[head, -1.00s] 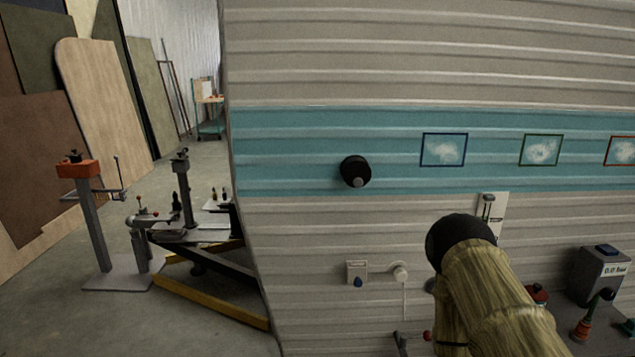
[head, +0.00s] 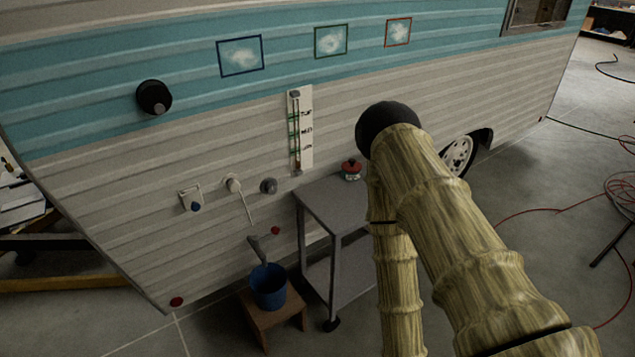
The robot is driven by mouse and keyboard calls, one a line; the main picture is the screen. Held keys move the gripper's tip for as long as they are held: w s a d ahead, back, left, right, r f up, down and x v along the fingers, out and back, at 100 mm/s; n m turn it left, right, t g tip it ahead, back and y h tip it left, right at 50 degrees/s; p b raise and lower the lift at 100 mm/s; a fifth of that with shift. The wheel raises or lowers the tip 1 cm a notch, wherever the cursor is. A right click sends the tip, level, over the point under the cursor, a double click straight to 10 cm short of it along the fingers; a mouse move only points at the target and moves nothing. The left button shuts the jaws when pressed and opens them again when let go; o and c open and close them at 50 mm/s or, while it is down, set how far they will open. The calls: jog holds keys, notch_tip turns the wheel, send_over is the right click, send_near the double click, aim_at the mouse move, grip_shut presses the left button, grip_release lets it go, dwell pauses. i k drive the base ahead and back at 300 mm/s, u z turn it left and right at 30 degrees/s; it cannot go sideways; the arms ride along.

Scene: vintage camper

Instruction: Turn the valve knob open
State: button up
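Several knob-like things show on or by the camper wall, and I cannot tell which is the valve knob. A black round knob (head: 154,97) with a grey centre sits on the teal stripe at left. A small grey round fitting (head: 268,186) is on the lower wall. A red-topped piece (head: 350,169) stands on the grey cart (head: 325,203), close to my arm. My arm, with tan ribbed links and a black rounded joint, crosses the right half of the view. It hides part of the cart. My gripper is not visible.
A white gauge strip (head: 301,130) is on the wall. Red hoses (head: 560,210) lie on the floor at right.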

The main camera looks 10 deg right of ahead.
aim_at(271, 188)
jog(key=z, duration=0.1)
jog(key=k, duration=0.5)
jog(key=z, duration=0.9)
jog(key=i, duration=0.85)
jog(key=u, duration=1.65)
